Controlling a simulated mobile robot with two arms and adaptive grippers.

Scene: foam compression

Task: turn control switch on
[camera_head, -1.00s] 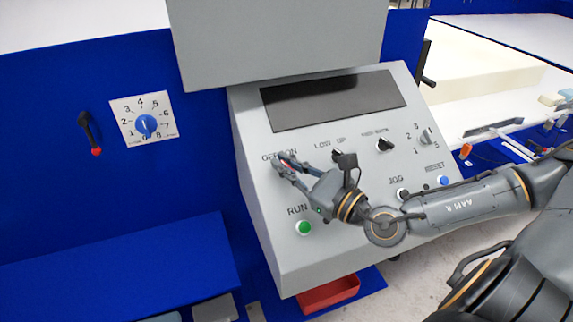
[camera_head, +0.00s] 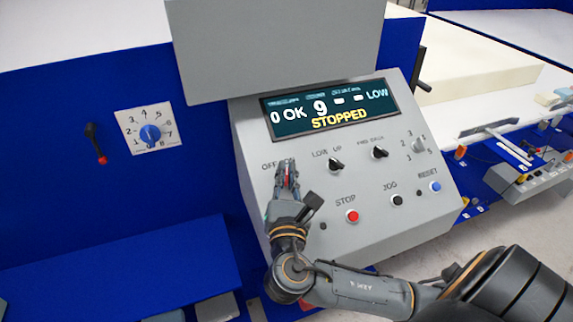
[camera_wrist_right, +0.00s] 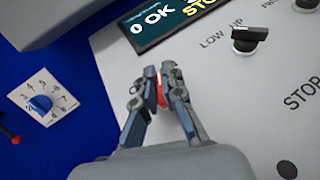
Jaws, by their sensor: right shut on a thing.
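The control switch (camera_wrist_right: 162,92) shows as a red piece between the fingers of my right gripper in the right wrist view; most of it is hidden. My right gripper (camera_head: 287,172) is shut on it at the left side of the sloped grey control panel (camera_head: 247,135), by the "OFF" label. The fingers also show in the right wrist view (camera_wrist_right: 160,72). The panel's display (camera_head: 330,108) is lit and reads "0 OK", "9", "LOW" and "STOPPED". My left gripper is not in view.
Black LOW/UP knob (camera_head: 336,164) and another black knob (camera_head: 379,153) sit right of my gripper. Below are the red STOP button (camera_head: 352,216), black JOG button (camera_head: 398,200) and blue RESET button (camera_head: 435,187). A numbered blue dial (camera_head: 150,135) is on the blue wall.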

